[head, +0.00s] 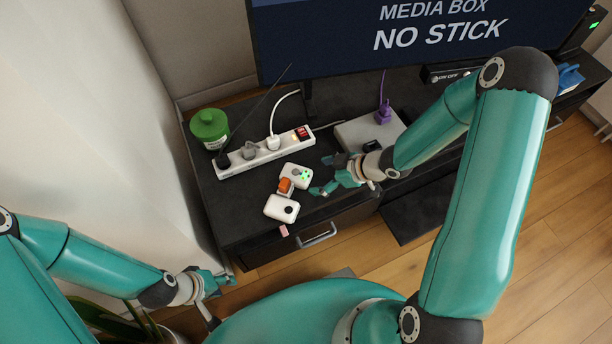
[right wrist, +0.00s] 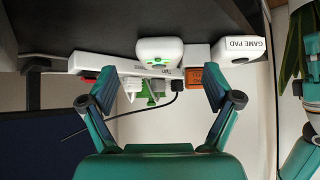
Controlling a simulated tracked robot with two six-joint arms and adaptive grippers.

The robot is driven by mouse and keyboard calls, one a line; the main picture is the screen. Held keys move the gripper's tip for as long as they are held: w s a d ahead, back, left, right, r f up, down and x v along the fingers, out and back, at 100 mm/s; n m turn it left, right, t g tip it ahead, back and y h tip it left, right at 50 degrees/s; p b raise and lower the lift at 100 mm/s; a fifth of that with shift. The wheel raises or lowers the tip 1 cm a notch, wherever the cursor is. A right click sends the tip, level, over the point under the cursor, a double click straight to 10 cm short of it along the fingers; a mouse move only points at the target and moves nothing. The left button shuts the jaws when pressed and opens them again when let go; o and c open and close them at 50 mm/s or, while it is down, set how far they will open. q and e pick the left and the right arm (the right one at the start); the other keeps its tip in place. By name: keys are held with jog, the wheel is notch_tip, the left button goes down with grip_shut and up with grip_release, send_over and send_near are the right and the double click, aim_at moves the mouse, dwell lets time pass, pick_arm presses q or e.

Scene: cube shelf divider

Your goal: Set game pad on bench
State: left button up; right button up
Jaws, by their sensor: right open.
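A white rounded device (head: 298,174) with green lights lies on the dark bench (head: 236,205); it also shows in the right wrist view (right wrist: 160,50). A white box (head: 281,208) with a dark round spot lies near the bench's front edge; in the right wrist view this box (right wrist: 242,57) reads GAME PAD. An orange block (head: 285,186) sits between the two. My right gripper (head: 321,176) is open and empty, just right of the device with green lights, its fingers pointing toward it. My left gripper (head: 215,298) is open and empty, low in front of the bench.
A white power strip (head: 240,164) with plugs and a red switch lies behind the devices. A green-lidded jar (head: 209,129) stands at the back left. A grey box (head: 358,134) with a purple plug (head: 383,114) is to the right, below the screen (head: 410,35). A drawer handle (head: 317,236) sticks out in front.

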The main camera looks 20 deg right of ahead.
jog(key=p+v, duration=0.3)
jog(key=v, duration=0.4)
jog(key=s+a+f+m+g+h, duration=0.2)
jog(key=s+a+f+m+g, duration=0.3)
jog(key=s+a+f+m, duration=0.5)
jog(key=s+a+m, duration=0.1)
jog(key=a, duration=0.1)
jog(key=shift+s+a+f+g+h, duration=0.15)
jog(key=shift+s+a+g+h, duration=0.1)
jog(key=shift+a+g+h, duration=0.05)
